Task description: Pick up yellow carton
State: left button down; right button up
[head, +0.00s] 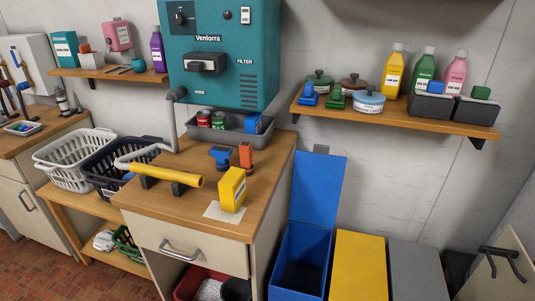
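The yellow carton (232,189) stands on the wooden counter (150,215), near its front right part. It is over or touching a white sheet (223,214) that lies flat on the counter. The carton's base is not hidden by other things. Neither of my grippers shows in the head view, and nothing is holding the carton.
A yellow cylinder (165,173) rests left of the carton. A blue-and-black item (220,156) and an orange item (246,156) stand behind it. A grey tray (230,137) holds cans. A blue bin (301,258) stands open at right.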

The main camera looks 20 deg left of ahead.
aim_at(232, 186)
jog(key=i+l+u, duration=0.1)
jog(key=i+u, duration=0.25)
jog(key=i+l+u, duration=0.2)
jog(key=i+u, duration=0.15)
